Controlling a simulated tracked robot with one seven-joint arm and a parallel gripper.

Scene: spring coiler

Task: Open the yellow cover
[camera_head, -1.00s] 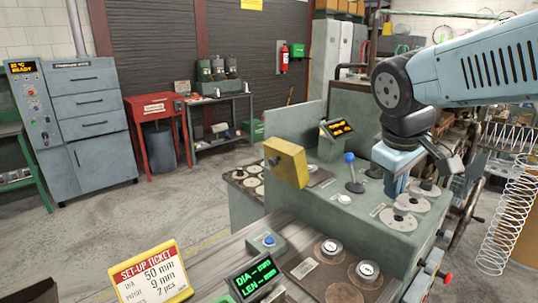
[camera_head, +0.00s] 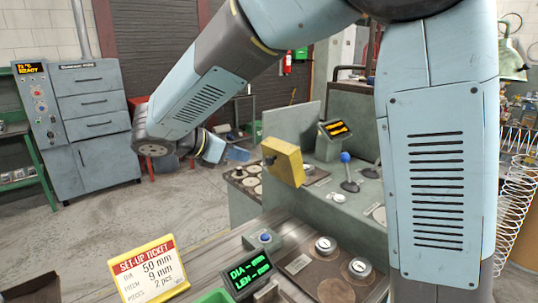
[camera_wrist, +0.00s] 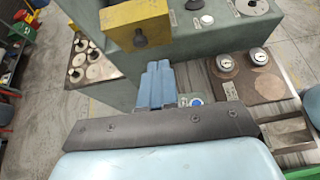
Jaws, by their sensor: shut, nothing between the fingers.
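The yellow cover (camera_head: 287,165) is a box-like piece on the front left edge of the grey-green machine, with a dark knob on its left face. It hangs down closed as far as I can tell; what lies behind it is hidden. In the wrist view the cover (camera_wrist: 125,18) is at the top, with its dark knob (camera_wrist: 140,40) facing me. My gripper (camera_head: 240,154) is left of the cover and apart from it. In the wrist view its blue fingers (camera_wrist: 158,72) are shut and empty, below the knob in the picture.
The machine's top (camera_head: 325,208) carries a blue-knobbed lever (camera_head: 347,172) and an amber display (camera_head: 336,129). A blue button box (camera_head: 264,239), a green display (camera_head: 247,276) and a set-up ticket (camera_head: 148,270) stand in front. Open floor lies to the left.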

